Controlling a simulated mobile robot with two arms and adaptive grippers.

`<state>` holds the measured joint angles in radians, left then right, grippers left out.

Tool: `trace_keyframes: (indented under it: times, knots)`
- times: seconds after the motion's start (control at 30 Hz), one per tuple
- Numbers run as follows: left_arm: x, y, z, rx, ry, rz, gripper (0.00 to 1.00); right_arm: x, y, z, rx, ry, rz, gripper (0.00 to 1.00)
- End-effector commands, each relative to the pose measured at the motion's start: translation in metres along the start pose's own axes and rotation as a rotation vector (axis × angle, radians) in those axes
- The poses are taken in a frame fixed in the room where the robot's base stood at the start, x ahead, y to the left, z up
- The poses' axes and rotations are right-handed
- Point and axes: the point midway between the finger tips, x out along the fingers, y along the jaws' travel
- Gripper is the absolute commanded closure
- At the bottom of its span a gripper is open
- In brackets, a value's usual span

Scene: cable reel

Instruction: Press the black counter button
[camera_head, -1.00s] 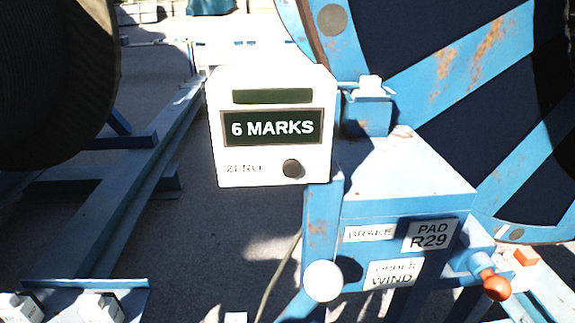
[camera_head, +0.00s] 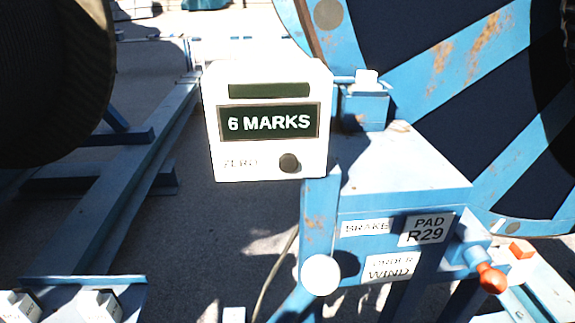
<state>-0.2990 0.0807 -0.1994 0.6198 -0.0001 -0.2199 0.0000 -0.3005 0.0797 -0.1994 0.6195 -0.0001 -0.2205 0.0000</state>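The black counter button (camera_head: 289,163) is a small round knob at the lower right of the white counter box (camera_head: 214,150). The word ZERO is printed to its left. The box's dark display (camera_head: 268,121) reads 6 MARKS, with a dark green strip above it. The box is at the upper middle, beside a blue reel stand. Nothing covers the button or touches it. Neither of my grippers shows in the head view.
A blue stand (camera_head: 400,165) carries BRAKE, PAD R29 and UNDER WIND labels. A red-orange knob (camera_head: 492,279) and a white round knob (camera_head: 320,275) stick out below. A large blue reel (camera_head: 440,75) stands behind right, a dark reel (camera_head: 50,80) at left. Floor shows between.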

Motion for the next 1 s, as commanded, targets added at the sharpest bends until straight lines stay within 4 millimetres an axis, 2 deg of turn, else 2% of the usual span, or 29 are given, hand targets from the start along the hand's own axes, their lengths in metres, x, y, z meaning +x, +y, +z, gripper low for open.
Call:
trace_keyframes:
  times: [0.03,0.13,1.0]
  knots:
    - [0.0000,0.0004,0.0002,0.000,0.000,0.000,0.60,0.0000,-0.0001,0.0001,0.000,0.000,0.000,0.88]
    - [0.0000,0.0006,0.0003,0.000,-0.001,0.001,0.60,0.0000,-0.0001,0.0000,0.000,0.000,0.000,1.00]
    - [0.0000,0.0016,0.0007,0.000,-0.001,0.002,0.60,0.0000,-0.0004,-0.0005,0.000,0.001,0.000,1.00]
